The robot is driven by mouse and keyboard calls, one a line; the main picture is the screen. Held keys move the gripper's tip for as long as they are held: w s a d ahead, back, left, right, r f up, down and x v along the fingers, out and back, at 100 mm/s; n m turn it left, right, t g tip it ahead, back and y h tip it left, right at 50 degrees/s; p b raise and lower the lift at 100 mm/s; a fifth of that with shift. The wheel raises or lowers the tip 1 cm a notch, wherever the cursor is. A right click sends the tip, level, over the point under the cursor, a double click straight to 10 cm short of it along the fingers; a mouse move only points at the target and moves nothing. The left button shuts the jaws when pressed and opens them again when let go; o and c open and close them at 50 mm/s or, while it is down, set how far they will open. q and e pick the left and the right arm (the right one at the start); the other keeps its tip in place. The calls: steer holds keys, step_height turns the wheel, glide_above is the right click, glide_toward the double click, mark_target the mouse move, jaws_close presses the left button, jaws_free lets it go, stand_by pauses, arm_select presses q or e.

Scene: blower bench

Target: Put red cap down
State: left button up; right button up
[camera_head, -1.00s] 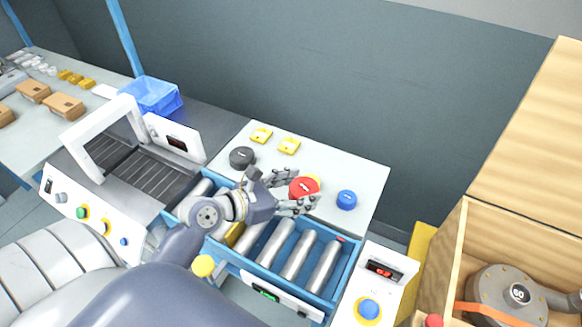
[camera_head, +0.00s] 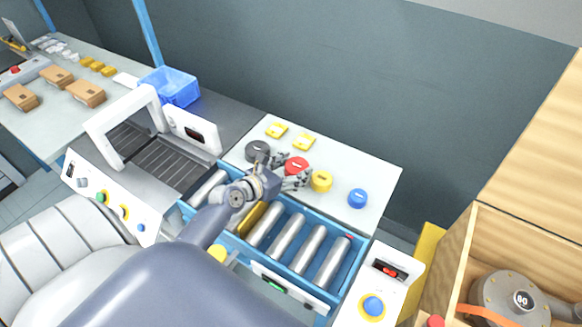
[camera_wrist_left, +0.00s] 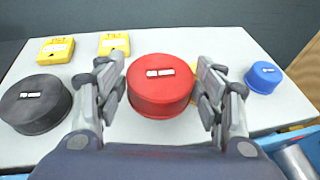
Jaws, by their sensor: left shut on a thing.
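The red cap (camera_head: 296,166) is a round disc with a white label, over the white table (camera_head: 372,178) between the black cap (camera_head: 257,151) and the yellow cap (camera_head: 321,181). My left gripper (camera_head: 291,170) is shut on it. In the left wrist view the red cap (camera_wrist_left: 160,86) is upright between the two fingers (camera_wrist_left: 160,95). I cannot tell whether its underside touches the table. The yellow cap is mostly hidden behind the red cap and a finger there. My right gripper is not in view.
A blue cap (camera_head: 357,198) sits to the right. Two yellow blocks (camera_head: 277,130) (camera_head: 303,141) lie at the back of the table. A blue roller conveyor (camera_head: 287,236) lies in front, under my left arm. A blue bin (camera_head: 176,87) stands at the back left.

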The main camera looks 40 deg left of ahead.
mark_target(289, 161)
arm_select(q)
steer(key=shift+w+a+f, duration=0.2)
steer(key=shift+w+a, duration=1)
steer(key=shift+a, duration=0.05)
steer(key=shift+f+b, duration=0.9)
steer(key=shift+f, duration=0.85)
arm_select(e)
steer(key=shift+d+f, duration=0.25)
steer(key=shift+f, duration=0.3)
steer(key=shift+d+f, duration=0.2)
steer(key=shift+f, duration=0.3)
arm_select(q)
steer(key=shift+f, duration=0.1)
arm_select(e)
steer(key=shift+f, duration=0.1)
arm_select(q)
steer(key=o, duration=0.9)
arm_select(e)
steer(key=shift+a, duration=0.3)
